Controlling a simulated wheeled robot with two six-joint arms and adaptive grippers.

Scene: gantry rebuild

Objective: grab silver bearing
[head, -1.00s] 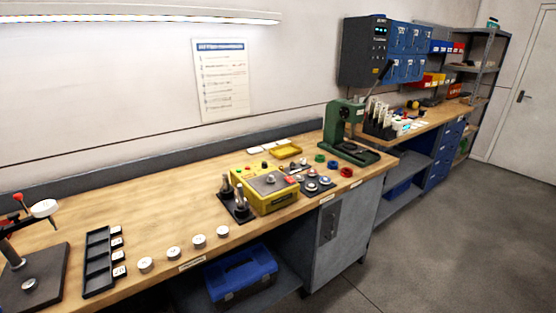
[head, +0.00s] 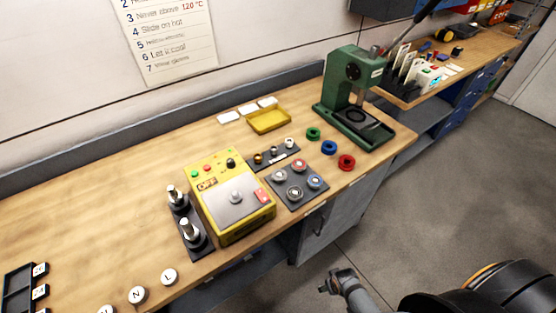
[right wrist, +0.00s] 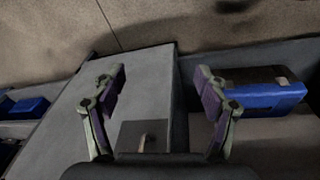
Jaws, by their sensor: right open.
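A dark grey pad (head: 297,205) on the bench carries several round bearings. A plain silver bearing (head: 295,193) sits at its front and another greyish one (head: 279,176) at its left. A blue-marked bearing (head: 315,182) and a reddish-marked one (head: 299,165) lie beside them. Which is the silver one is hard to tell at this size. My right gripper (head: 335,284) is in front of the bench, over the floor and apart from the bearings. In the right wrist view my gripper (right wrist: 160,88) is open and empty, facing the cabinet. My left gripper is not in view.
A yellow heater box (head: 222,207) and a stand with two metal posts (head: 198,237) are left of the pad. Green, blue and red rings (head: 346,162) lie right of it, before a green press (head: 350,95). A blue case (right wrist: 262,98) sits on the lower shelf.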

